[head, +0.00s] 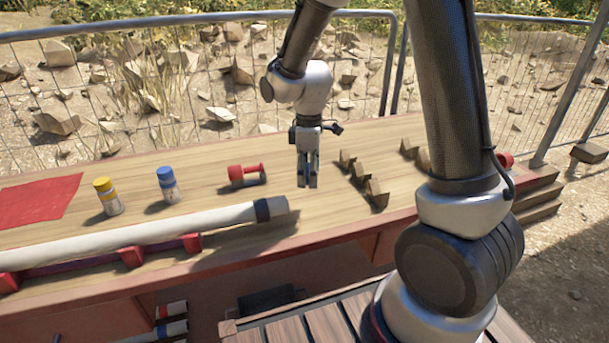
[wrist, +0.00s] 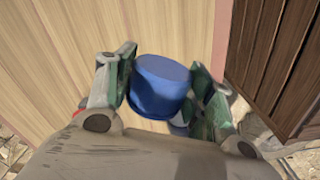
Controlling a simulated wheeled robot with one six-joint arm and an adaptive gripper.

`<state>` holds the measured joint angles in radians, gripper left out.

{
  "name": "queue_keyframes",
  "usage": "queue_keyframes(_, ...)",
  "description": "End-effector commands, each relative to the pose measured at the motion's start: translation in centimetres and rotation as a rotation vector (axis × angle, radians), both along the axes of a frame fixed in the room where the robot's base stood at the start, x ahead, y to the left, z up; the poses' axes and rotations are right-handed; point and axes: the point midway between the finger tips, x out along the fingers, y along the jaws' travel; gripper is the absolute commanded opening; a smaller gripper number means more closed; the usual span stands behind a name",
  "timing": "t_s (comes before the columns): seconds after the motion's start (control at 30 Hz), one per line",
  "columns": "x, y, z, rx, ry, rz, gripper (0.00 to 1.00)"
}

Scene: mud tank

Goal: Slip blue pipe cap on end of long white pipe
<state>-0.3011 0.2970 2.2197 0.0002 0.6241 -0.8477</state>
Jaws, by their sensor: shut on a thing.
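The long white pipe (head: 150,229) lies along the front of the workbench on red supports. Its right end is free and carries a dark blue band (head: 262,210) just short of the tip. My gripper (head: 308,182) hangs pointing down above the bench, to the right of the pipe's end and farther back, apart from it. In the wrist view, my gripper (wrist: 160,88) is shut on the blue pipe cap (wrist: 161,84), held between the two green finger pads. In the head view the fingers mostly hide the cap. The pipe end cannot be made out in the wrist view.
Wooden notched blocks (head: 376,193) are to my gripper's right. A red cloth (head: 38,200) lies at left. Bench is bare between pipe end and blocks.

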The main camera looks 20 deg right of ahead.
Motion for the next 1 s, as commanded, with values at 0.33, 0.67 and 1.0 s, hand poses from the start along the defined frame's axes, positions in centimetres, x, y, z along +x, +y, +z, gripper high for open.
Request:
queue_keyframes(0.33, -2.8, 1.6, 0.3, 0.0, 0.002, 0.425, 0.38)
queue_keyframes(0.67, -2.7, 2.0, -2.7, -0.001, 0.004, 0.425, 0.38)
queue_keyframes(1.0, -2.7, 2.8, -5.6, -0.001, 0.004, 0.424, 0.38)
